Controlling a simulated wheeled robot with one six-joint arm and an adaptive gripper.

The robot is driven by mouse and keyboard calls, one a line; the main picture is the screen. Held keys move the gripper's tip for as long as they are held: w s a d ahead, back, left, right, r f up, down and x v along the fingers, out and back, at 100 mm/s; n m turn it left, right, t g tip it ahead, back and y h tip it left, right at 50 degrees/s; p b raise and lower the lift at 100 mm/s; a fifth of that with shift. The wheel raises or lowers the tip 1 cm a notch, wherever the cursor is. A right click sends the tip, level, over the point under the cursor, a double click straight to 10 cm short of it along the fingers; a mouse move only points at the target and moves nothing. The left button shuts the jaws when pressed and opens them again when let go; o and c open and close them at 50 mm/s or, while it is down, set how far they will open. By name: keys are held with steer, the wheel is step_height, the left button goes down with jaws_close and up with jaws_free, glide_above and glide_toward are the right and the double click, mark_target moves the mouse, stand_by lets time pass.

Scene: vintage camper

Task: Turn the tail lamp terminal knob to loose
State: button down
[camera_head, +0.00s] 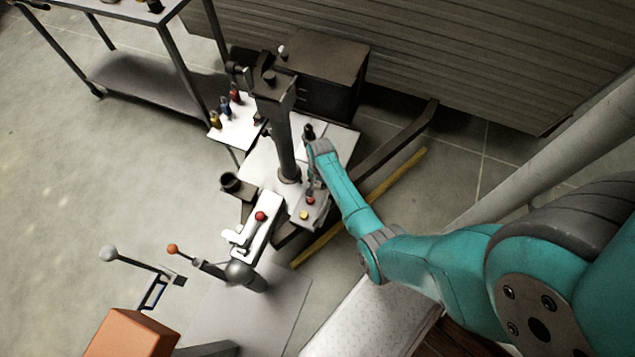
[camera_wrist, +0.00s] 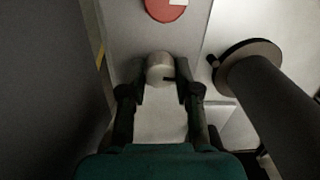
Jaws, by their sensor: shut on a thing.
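A pale round knob (camera_wrist: 160,70) with a short dark mark or pointer on its right side stands on a light panel (camera_wrist: 125,30) in the wrist view. My gripper (camera_wrist: 161,84) is shut on this knob, one finger on each side. No label is readable, so I cannot tell by name that it is the tail lamp terminal knob. In the head view my gripper (camera_head: 312,188) points down at the panel beside the post, and the held knob is hidden there. A red knob (camera_head: 310,200) and a yellow knob (camera_head: 304,216) show just below it.
A red disc (camera_wrist: 166,8) with a white mark lies just beyond the held knob. A thick dark post (camera_head: 285,135) rises close to the gripper's left. A red-tipped lever (camera_head: 261,216) stands on a white plate nearby. A dark cabinet (camera_head: 322,65) stands behind.

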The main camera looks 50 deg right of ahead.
mark_target(318, 184)
steer(key=shift+n, duration=0.7)
steer(key=c, duration=1.1)
jaws_free()
steer(key=r, duration=1.2)
steer(key=shift+s+d, duration=0.1)
steer(key=shift+s, duration=0.15)
